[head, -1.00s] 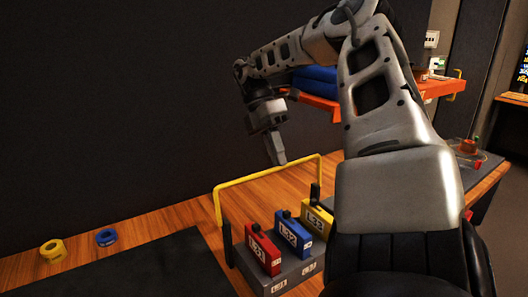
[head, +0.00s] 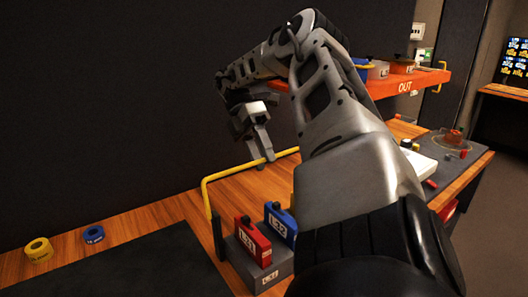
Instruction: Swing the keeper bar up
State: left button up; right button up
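The keeper bar (head: 228,172) is a yellow bar with a bent-down leg at its left end. It stands behind the row of labelled blocks, and its right end is hidden by my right arm. My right gripper (head: 261,155) points down at the bar's long top run, with its fingertips at or very near it. I cannot tell whether the fingers are closed around the bar. A red block (head: 252,241) and a blue block (head: 280,222) sit in a grey holder (head: 268,275) with a black post (head: 217,237) at its left. My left gripper is out of view.
A yellow roll (head: 38,250) and a blue roll (head: 93,234) lie on the wooden table (head: 150,216) at the left, beside a dark mat (head: 130,270). An orange shelf marked OUT (head: 425,84) stands at the back right, with pots on it. A dark wall stands behind.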

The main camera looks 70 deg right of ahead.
jog(key=shift+w+d, duration=0.1)
jog(key=shift+d, duration=0.05)
dwell(0.6)
jog(key=s+a+r+b, duration=0.1)
jog(key=s+a+r, duration=0.2)
jog(key=a+r, duration=0.3)
jog(key=s+a+r+b, duration=0.1)
jog(key=s+a+r, duration=0.2)
jog(key=a+r, duration=0.3)
jog(key=shift+s+a+r, duration=0.25)
jog(key=shift+a+r, duration=0.1)
jog(key=shift+r, duration=0.25)
